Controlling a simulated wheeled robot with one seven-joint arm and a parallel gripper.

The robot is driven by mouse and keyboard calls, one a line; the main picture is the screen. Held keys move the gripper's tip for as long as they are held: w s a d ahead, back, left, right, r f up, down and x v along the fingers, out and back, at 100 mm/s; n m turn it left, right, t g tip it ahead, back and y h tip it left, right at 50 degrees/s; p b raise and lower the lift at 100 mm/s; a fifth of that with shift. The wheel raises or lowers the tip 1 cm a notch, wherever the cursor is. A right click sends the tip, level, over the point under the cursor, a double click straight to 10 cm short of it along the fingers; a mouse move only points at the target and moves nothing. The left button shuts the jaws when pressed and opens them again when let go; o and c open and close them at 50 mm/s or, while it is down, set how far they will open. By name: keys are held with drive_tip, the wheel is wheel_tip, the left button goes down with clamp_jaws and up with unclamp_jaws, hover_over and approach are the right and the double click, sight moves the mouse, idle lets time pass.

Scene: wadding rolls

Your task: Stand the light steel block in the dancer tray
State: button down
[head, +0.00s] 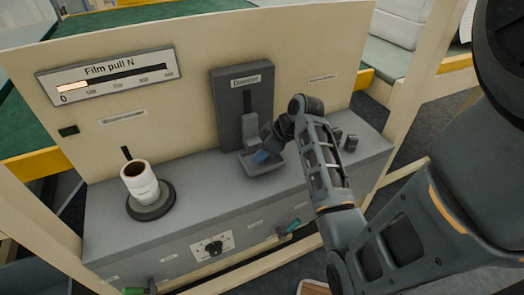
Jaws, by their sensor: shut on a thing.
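The dancer tray (264,165) is a small grey tray at the foot of the dark panel labelled Dancer. My gripper (268,150) reaches in from the right and points down over the tray. It is shut on a small blue-grey piece (261,156), which I take for the light steel block. The piece is at or just above the tray; I cannot tell whether it touches the tray floor. The gripper and wrist hide most of it.
Small dark grey blocks (351,142) stand on the grey bench (205,195) right of my gripper. A white roll (139,182) sits on a dark round base at the left. Bench between roll and tray is clear.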

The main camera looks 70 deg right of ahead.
drive_tip(key=shift+f, duration=0.15)
drive_tip(key=c, duration=1)
unclamp_jaws()
drive_tip(key=shift+o, duration=0.2)
